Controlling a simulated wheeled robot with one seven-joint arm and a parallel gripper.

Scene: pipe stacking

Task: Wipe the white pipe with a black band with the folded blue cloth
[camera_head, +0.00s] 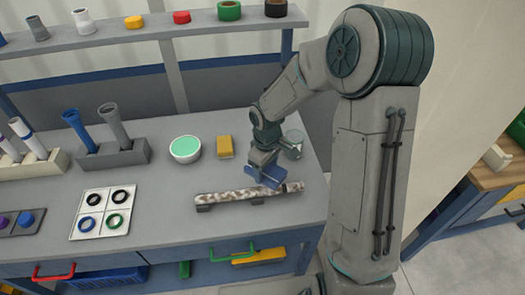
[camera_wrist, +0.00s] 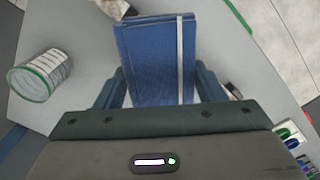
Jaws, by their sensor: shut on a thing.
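My gripper (camera_head: 263,163) is shut on the folded blue cloth (camera_head: 267,176), which also fills the top middle of the wrist view (camera_wrist: 155,60) between my two fingers. The cloth has a white stripe along one side. A whitish pipe (camera_head: 235,194) with brown stains lies level on low dark supports near the table's front edge. The cloth is at the pipe's right part and covers some of it; I cannot tell whether they touch. A stained end of the pipe (camera_wrist: 116,7) shows at the top of the wrist view. A black band is not clear under the stains and cloth.
A glass jar (camera_head: 293,145) stands just right of my gripper. A yellow block (camera_head: 225,147) and a white bowl with green inside (camera_head: 185,149) stand behind the pipe. Pipe holders (camera_head: 125,153) and a ring board (camera_head: 103,212) are at left. A shelf (camera_head: 130,36) runs above.

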